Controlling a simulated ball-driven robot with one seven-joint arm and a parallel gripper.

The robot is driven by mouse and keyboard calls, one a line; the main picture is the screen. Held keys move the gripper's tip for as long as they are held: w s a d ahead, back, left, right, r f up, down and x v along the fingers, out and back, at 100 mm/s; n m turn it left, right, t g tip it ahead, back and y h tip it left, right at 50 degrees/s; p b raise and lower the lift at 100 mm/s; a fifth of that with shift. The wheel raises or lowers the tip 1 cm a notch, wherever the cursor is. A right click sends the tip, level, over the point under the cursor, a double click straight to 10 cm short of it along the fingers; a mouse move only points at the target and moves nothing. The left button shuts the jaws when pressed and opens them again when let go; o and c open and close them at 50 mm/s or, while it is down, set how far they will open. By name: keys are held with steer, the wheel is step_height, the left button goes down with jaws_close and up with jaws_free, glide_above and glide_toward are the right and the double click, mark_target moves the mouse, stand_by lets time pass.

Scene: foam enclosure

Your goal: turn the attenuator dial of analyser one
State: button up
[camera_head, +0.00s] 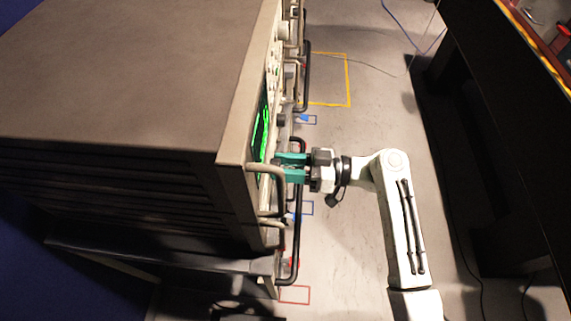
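The analyser (130,75) is a large brown-grey boxed instrument on the left, seen from above and at a steep angle. Its front panel faces right and shows a screen (261,128) with green traces. My gripper (282,168) has teal fingers and reaches left to the front panel, close below the screen. The two fingers show as separate bands with a narrow gap between them. The fingertips meet the panel edge and a handle partly covers them, so the attenuator dial and any contact with it cannot be made out.
Black rail handles (299,215) and pale handles (283,190) stick out from the front, close to my gripper. A dark bench (500,100) stands on the right. The grey floor (375,110) between is mostly clear, with yellow, blue and red outlines and thin cables.

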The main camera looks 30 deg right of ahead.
steer(key=c, duration=0.6)
steer(key=shift+m, duration=0.3)
steer(key=shift+m+p, duration=1.5)
steer(key=shift+m, duration=2)
steer(key=o, duration=1)
